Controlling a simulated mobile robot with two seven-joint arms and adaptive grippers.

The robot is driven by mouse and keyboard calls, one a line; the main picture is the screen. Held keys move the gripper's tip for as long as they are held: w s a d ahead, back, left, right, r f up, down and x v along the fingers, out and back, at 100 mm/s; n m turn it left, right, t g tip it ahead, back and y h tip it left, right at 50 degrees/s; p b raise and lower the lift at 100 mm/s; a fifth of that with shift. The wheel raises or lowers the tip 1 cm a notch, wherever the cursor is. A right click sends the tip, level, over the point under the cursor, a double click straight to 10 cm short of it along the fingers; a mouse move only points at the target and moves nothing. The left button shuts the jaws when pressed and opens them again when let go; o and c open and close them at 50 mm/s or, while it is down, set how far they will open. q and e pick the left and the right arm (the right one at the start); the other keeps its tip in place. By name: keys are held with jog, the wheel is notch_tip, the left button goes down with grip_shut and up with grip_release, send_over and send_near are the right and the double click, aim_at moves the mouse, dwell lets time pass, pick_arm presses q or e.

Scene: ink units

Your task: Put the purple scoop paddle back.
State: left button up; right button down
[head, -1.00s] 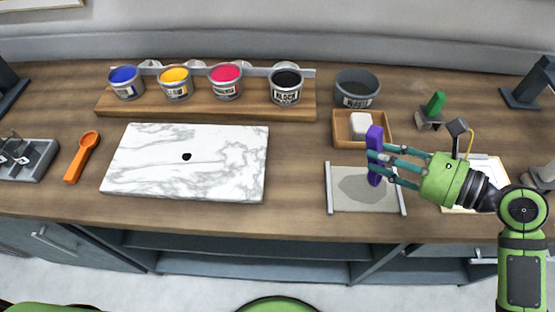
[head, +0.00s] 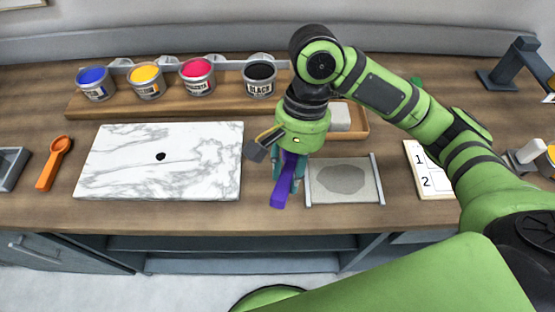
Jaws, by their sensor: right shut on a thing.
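The purple scoop paddle (head: 281,192) is in my right gripper (head: 285,176), which points downward between the marble slab and the grey framed pad. The gripper is shut on the paddle, and the paddle's lower end sticks out toward the front of the counter. The wrist and fingers hide its upper part. I cannot tell whether its lower end touches the counter. My left gripper is not in view. An orange scoop (head: 55,160) lies on the counter at the left.
The marble slab (head: 120,180) carries a small black spot. The grey pad (head: 325,192) lies right of the gripper. Ink tins, including a black one (head: 260,82), stand on a wooden rack (head: 170,106) behind. A wooden tray (head: 358,122) with a white block and a numbered card (head: 420,157) lie rightward.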

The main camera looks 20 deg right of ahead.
jog(key=d+n+t+h, duration=0.2)
jog(key=d+n+t, duration=0.1)
jog(key=d, duration=0.5)
jog(key=shift+n, duration=0.3)
jog(key=w+a+f, duration=0.2)
jog(key=w, duration=0.1)
jog(key=w+a+f+p, duration=0.1)
jog(key=w+a+f, duration=0.1)
jog(key=w+f, duration=0.1)
jog(key=w+a+f, duration=0.2)
jog(key=w, duration=0.1)
jog(key=shift+w+a+f, duration=0.25)
jog(key=shift+w+f, duration=0.05)
jog(key=shift+w, duration=0.1)
notch_tip(320, 180, down, 4)
jog(key=shift+r+p, duration=0.15)
jog(key=shift+p, duration=0.65)
jog(key=shift+f, duration=0.25)
jog(key=c, duration=0.8)
grip_release()
jog(key=shift+f, duration=0.1)
jog(key=shift+c, duration=0.2)
